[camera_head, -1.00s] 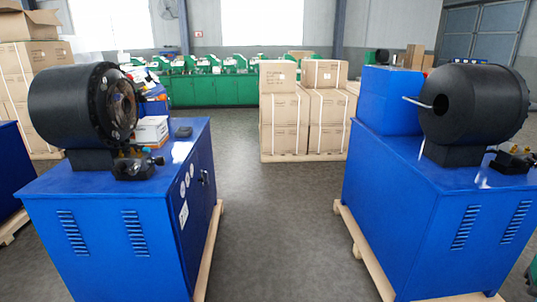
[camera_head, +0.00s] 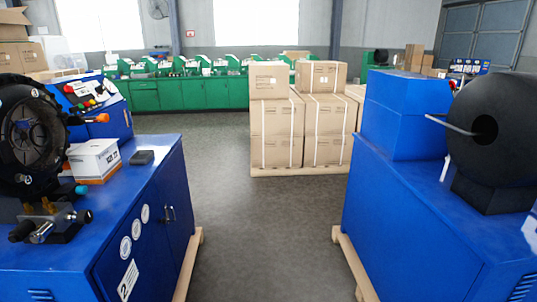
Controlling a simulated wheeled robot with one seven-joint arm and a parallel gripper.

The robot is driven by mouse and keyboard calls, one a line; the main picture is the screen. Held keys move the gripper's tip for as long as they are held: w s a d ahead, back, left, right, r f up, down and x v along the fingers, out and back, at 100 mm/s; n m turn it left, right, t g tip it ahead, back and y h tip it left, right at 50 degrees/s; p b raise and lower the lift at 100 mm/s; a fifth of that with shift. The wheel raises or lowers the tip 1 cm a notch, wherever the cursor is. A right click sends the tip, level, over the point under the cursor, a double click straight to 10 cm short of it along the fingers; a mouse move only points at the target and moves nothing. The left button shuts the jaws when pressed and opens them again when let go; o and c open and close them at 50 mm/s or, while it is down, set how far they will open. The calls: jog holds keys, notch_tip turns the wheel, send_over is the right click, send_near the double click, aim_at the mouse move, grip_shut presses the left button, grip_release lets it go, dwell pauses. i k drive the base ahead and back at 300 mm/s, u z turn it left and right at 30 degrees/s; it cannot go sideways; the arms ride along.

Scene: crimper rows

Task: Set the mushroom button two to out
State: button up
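A blue crimping machine (camera_head: 150,215) stands at the left, and a label with what looks like a 2 (camera_head: 124,281) is on its side door. Behind its black crimping head (camera_head: 30,135) is a blue control box (camera_head: 112,118) with several small coloured buttons (camera_head: 84,104) on its sloped face. An orange-red knob-like part (camera_head: 97,118) sticks out beside the head. I cannot tell which of these is mushroom button two, or whether it is in or out. My gripper is not in view.
A white box (camera_head: 93,158) and a dark block (camera_head: 141,157) lie on the left machine's top. Another blue machine (camera_head: 410,215) stands at the right on a wooden pallet. Stacked cartons (camera_head: 277,118) stand ahead. The grey aisle floor (camera_head: 265,230) between the machines is clear.

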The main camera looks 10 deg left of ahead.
aim_at(68, 88)
jog(key=u, duration=0.15)
jog(key=i, duration=1.15)
jog(key=u, duration=0.85)
jog(key=i, duration=0.9)
jog(key=u, duration=1)
jog(key=i, duration=0.6)
jog(key=u, duration=0.3)
